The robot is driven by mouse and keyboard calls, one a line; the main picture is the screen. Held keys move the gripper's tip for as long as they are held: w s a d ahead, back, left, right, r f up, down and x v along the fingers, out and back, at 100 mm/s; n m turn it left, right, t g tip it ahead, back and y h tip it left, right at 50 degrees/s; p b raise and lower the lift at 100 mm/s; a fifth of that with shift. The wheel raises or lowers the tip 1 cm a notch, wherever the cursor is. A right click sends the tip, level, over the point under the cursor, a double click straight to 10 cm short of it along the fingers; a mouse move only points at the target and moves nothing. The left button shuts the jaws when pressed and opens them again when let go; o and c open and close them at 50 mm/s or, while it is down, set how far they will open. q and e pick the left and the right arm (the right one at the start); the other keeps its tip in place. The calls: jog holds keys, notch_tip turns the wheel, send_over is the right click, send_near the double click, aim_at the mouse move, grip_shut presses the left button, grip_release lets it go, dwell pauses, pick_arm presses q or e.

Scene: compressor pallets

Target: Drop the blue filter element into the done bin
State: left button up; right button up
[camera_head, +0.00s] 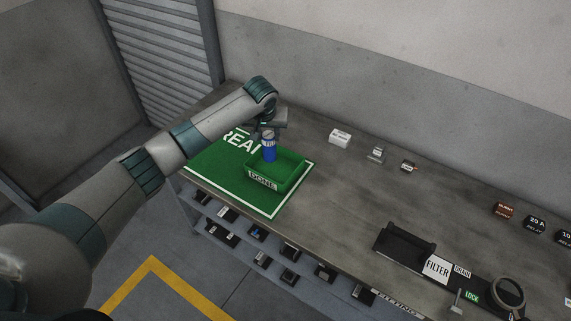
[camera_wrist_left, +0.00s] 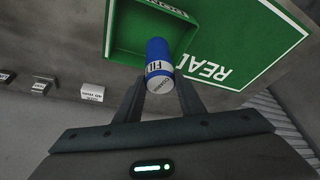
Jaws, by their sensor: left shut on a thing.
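The blue filter element (camera_head: 269,152) is a small blue cylinder with a pale labelled end. My left gripper (camera_head: 268,131) is shut on its upper end and holds it upright over the green done bin (camera_head: 262,182), whose front wall reads DONE. In the left wrist view the filter element (camera_wrist_left: 159,58) sits between the two fingertips of the left gripper (camera_wrist_left: 160,88), with the bin (camera_wrist_left: 128,36) beyond it. I cannot tell how far its lower end is from the bin floor. My right gripper is not in view.
The bin stands on a green mat (camera_head: 212,165) with white lettering. Small boxes, among them a white box (camera_head: 340,136), lie to the right along the wall. A black holder (camera_head: 404,243) with a FILTER sign (camera_head: 437,267) stands at the front right. The middle of the bench is clear.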

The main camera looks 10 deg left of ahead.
aim_at(268, 148)
pick_arm(q)
jog(key=shift+a+f, duration=0.1)
jog(key=shift+a, duration=0.1)
jog(key=shift+d+f+b, duration=0.15)
jog(key=shift+f+b, duration=0.6)
jog(key=shift+b, duration=0.1)
jog(key=shift+f+b, duration=0.8)
jog(key=shift+f, duration=0.05)
notch_tip(268, 148, down, 2)
jog(key=shift+f+b, duration=0.2)
jog(key=shift+b, duration=1.05)
jog(key=shift+f, duration=0.1)
jog(key=o, duration=1.4)
jog(key=shift+o, duration=0.2)
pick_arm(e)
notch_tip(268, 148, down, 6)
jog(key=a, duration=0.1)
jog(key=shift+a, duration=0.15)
